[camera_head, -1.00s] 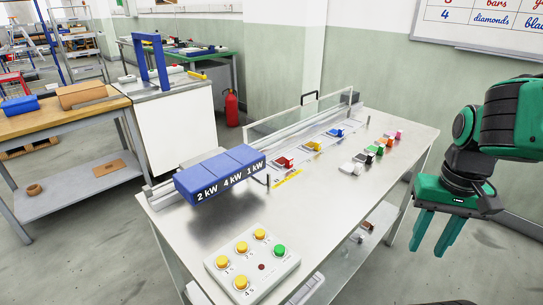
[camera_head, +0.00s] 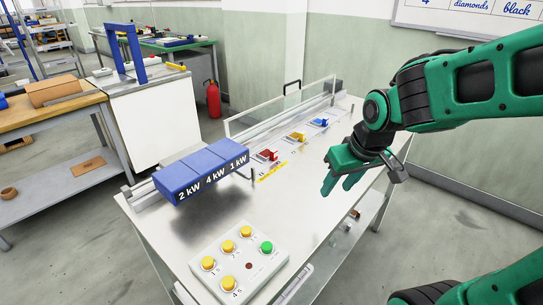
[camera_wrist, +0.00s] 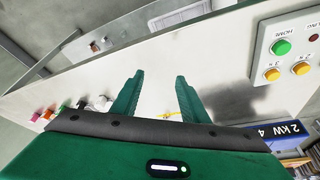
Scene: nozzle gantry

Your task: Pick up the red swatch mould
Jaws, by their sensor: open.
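The red swatch mould (camera_head: 268,155) sits on a pale card on the metal table (camera_head: 215,225), at the near end of a row with a yellow one (camera_head: 297,137) and a blue one (camera_head: 320,122). My gripper (camera_head: 339,187) is open and empty, fingers pointing down above the table's right side, to the right of the red mould and apart from it. In the wrist view, the two fingers (camera_wrist: 160,77) are spread with nothing between them. I cannot make out the red mould there.
A blue block marked in kW (camera_head: 205,172) stands left of the red mould. A clear guard (camera_head: 280,108) runs behind the row. A button box (camera_head: 240,262) is at the front. Small coloured pieces (camera_wrist: 65,107) show at left in the wrist view. A yellow strip (camera_head: 272,172) lies near the red mould.

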